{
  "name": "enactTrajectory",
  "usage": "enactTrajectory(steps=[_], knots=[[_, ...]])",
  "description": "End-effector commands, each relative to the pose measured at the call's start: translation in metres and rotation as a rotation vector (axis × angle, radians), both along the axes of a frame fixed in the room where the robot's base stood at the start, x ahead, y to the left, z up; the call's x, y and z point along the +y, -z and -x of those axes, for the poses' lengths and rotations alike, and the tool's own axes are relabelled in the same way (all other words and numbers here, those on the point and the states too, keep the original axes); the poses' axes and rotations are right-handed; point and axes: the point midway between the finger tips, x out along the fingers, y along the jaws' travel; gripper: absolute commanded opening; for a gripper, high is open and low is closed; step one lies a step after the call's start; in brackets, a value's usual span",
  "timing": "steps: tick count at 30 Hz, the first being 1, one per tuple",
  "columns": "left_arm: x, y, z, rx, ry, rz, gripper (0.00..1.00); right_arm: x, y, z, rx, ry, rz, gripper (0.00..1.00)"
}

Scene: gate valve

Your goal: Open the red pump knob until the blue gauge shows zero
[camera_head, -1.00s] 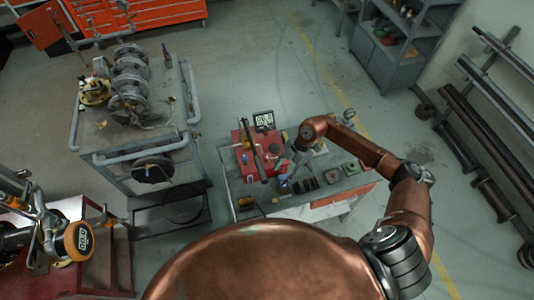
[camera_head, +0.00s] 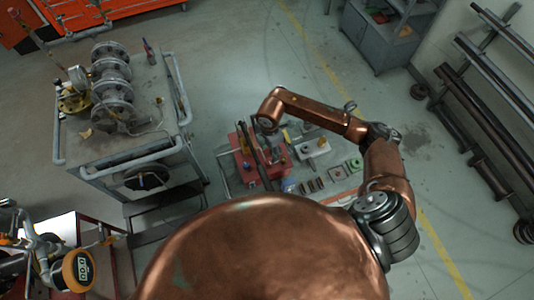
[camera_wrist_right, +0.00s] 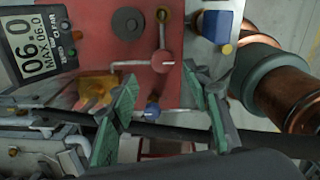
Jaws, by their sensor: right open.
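A red round knob (camera_wrist_right: 163,62) with a thin stem sits on the red pump body (camera_wrist_right: 105,25) in the right wrist view. My right gripper (camera_wrist_right: 163,78) is open, its green-padded fingers on either side of the knob in the picture; I cannot tell whether they touch it. A small blue knob (camera_wrist_right: 152,109) lies lower between the fingers. A dark digital gauge (camera_wrist_right: 38,42) at the upper left reads 06.0, with MAX 06.0 below. No gauge is clearly blue. In the head view the red pump (camera_head: 246,164) stands partly hidden below my right arm. My left gripper is out of view.
A blue block (camera_wrist_right: 217,26) stands right of the red body. A grey cart (camera_head: 125,165) with flanged pipework is to the left. An orange digital gauge (camera_head: 78,270) is at the lower left.

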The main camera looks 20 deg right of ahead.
Motion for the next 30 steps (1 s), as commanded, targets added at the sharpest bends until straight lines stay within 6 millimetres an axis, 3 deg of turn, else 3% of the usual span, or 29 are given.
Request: enactTrajectory(steps=[10, 16, 21, 24, 30], knots=[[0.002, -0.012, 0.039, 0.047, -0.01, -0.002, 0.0, 0.003, 0.052, 0.001, 0.003, -0.004, -0.003, 0.44], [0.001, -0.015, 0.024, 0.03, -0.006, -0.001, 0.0, 0.001, 0.067, 0.001, 0.001, -0.001, -0.002, 0.44], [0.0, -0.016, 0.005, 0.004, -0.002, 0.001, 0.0, 0.0, 0.068, 0.001, 0.001, -0.001, -0.002, 0.44], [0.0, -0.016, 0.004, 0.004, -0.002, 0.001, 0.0, 0.0, 0.068, 0.001, 0.001, -0.001, -0.002, 0.44], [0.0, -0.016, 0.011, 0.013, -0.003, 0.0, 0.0, 0.0, 0.068, 0.001, 0.0, -0.001, -0.002, 0.3]])
